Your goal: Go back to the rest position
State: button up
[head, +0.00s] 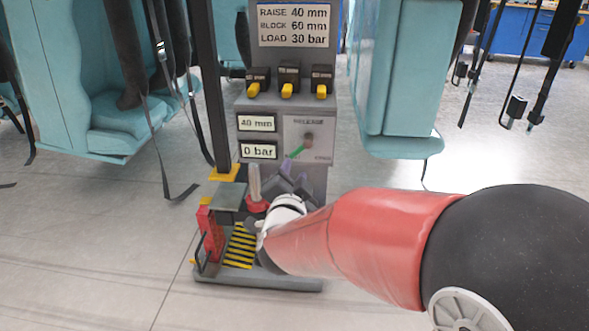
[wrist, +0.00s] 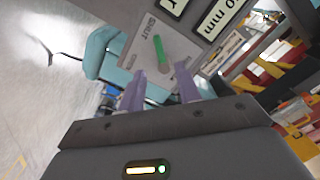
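My gripper (wrist: 162,88) shows two purple fingers standing apart in the wrist view, with nothing held between them. Beyond them, a green lever (wrist: 160,54) on the grey panel appears between the fingertips, close to the word SHUT. I cannot tell how much gap lies between fingertips and lever. In the head view, my arm reaches in from the lower right, and my gripper (head: 289,178) is just below the release panel, partly hidden by my wrist. The green lever (head: 296,152) points down and left there.
The grey control stand (head: 258,105) shows 40 mm and 0 bar, with several yellow-tipped switches above. A red jack (head: 211,234) stands on its base at left. Teal seats with hanging straps (head: 115,115) (head: 391,75) flank the stand. Floor is clear in front.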

jog(key=s+d+r+n+g+y+p, duration=0.4)
jog(key=s+d+r+n+g+p, duration=0.1)
jog(key=s+d+r, duration=0.1)
jog(key=s+d+n+g+h+p, duration=0.1)
jog(key=s+d+n+g+p, duration=0.1)
jog(key=s+d, duration=0.4)
jog(key=s+d+n+g+h+p, duration=0.2)
jog(key=s+d+g, duration=0.3)
jog(key=s, duration=0.9)
jog(key=shift+d+n+p, duration=0.3)
jog(key=shift+d+p, duration=0.25)
jog(key=shift+d, duration=0.3)
